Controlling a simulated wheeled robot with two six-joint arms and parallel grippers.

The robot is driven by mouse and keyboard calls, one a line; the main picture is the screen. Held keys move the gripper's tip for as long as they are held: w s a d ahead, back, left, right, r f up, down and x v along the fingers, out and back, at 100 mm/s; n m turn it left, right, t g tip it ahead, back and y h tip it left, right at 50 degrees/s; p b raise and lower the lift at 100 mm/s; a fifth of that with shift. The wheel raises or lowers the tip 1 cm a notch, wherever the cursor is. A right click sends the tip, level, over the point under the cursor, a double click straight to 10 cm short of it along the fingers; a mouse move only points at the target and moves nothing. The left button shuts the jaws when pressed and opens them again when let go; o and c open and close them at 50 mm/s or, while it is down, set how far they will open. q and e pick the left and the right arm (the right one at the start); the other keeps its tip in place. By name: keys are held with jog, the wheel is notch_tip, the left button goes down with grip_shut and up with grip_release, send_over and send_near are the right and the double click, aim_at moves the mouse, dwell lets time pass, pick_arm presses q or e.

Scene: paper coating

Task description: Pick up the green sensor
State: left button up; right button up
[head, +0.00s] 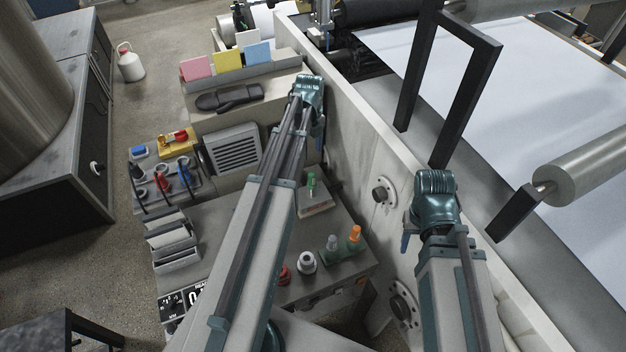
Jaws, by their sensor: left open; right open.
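A small green upright piece (311,181), which looks like the green sensor, stands on a grey block on the machine's side bench, just right of my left forearm. My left gripper (319,132) points down beyond it, near the white machine wall, mostly hidden behind my wrist; it is open and apart from the green piece. My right gripper (406,240) is to the right, by the wall's top edge, also mostly hidden by its wrist; it is open, with nothing seen in it.
An orange-topped piece (355,234), a grey-topped piece (332,243) and a white round knob (307,262) stand nearer on the bench. A tool tray (180,190) is at left. The white machine wall (350,150) and a black frame (468,90) bound the right.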

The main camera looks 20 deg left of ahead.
aim_at(312, 174)
pick_arm(q)
notch_tip(312, 174, down, 8)
jog(key=b, duration=0.7)
jog(key=shift+d, duration=0.1)
jog(key=f+b, duration=0.3)
jog(key=s+d+f+b, duration=0.1)
jog(key=shift+f+b, duration=0.2)
jog(key=shift+b, duration=0.2)
jog(key=shift+f+b, duration=0.4)
jog(key=shift+f, duration=0.05)
jog(key=shift+r, duration=0.1)
jog(key=shift+c, duration=0.5)
grip_shut()
